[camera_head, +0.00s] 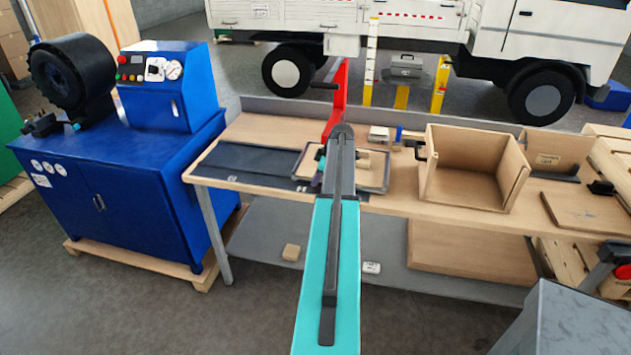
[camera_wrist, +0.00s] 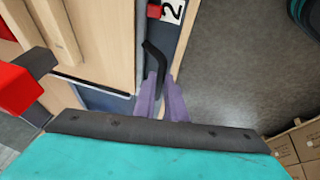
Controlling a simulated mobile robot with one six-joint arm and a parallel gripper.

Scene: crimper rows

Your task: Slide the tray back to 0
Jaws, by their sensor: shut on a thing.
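The tray (camera_head: 378,187) has a light wooden floor and a dark rim. It sits on the bench at the right end of a dark strip (camera_head: 240,160), partly hidden by my arm. In the wrist view its wooden floor (camera_wrist: 105,35) fills the upper left, with a wooden bar lying in it. My gripper's purple fingers (camera_wrist: 160,90) are shut on a black bent handle (camera_wrist: 152,58) at the tray's edge. A white label reading 2 (camera_wrist: 172,10) is close to the handle. Small labels (camera_head: 302,189) along the strip's front edge are too small to read in the head view.
The strip left of the tray is bare. A red lever stand (camera_head: 335,105) rises behind the tray. An open wooden box (camera_head: 470,175) stands to the right. A blue machine cabinet (camera_head: 130,180) stands left of the bench (camera_head: 255,128).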

